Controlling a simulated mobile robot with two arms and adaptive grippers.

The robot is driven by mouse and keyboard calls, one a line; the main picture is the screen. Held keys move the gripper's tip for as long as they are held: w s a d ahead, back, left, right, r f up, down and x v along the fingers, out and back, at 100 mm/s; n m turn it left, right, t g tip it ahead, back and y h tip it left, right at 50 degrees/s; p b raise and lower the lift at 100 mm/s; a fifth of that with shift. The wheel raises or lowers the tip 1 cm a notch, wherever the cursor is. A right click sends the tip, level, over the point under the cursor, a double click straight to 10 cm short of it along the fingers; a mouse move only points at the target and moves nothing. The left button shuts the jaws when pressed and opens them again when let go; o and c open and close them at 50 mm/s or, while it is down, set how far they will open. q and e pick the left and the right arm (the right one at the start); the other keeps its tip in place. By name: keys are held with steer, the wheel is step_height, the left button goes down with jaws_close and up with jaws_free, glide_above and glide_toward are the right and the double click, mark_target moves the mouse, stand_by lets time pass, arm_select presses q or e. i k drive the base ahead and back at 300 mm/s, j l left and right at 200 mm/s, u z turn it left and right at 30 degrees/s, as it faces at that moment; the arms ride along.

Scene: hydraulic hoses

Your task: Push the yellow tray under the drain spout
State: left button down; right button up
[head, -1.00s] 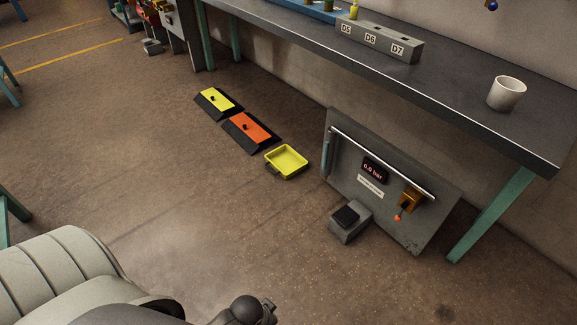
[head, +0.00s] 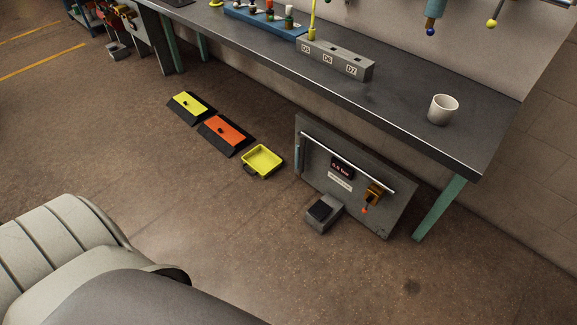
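The yellow tray (head: 262,158) is a small open square pan with a dark handle at its front. It sits on the floor, just right of the orange pedal plate and left of the grey panel unit. It looks empty. I cannot make out a drain spout for certain; a blue-grey cylinder (head: 298,159) stands at the left edge of the grey panel (head: 350,195). Neither gripper is in view; a pale ribbed part and a grey part at the lower left are my own body.
A yellow pedal plate (head: 190,103) and an orange one (head: 226,131) lie left of the tray. A grey pedal box (head: 323,213) stands before the panel. The workbench (head: 400,98) holds a white cup (head: 443,109) and a labelled block (head: 335,60). The floor in front is clear.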

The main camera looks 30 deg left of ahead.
mark_target(262, 160)
steer(key=i+j+z, duration=0.1)
steer(key=j+z, duration=0.65)
steer(key=j, duration=0.15)
steer(key=j+z, duration=0.35)
steer(key=j, duration=0.15)
